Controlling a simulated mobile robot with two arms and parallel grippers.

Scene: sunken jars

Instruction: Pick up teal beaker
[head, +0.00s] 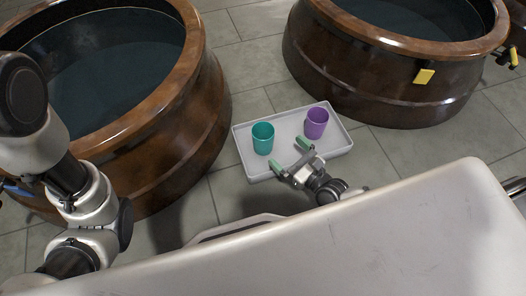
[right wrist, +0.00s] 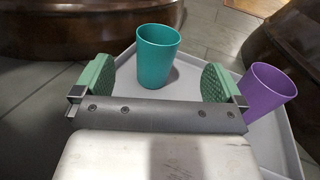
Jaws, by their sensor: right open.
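The teal beaker (head: 263,138) stands upright on the left part of a pale grey tray (head: 340,145). In the right wrist view the teal beaker (right wrist: 156,56) stands ahead of my right gripper, centred between its two fingers. My right gripper (head: 290,156) is open, with green pads, low over the front of the tray. In the right wrist view my right gripper (right wrist: 158,82) has nothing between its pads. A purple beaker (head: 316,122) stands on the tray to the right; it also shows in the right wrist view (right wrist: 266,92). My left arm shows at the left, but its fingers do not.
A large brown jar (head: 205,95) with dark liquid stands left of the tray. Another large brown jar (head: 350,75), with a yellow tag (head: 424,76), stands behind and right. Grey tiled floor lies between them.

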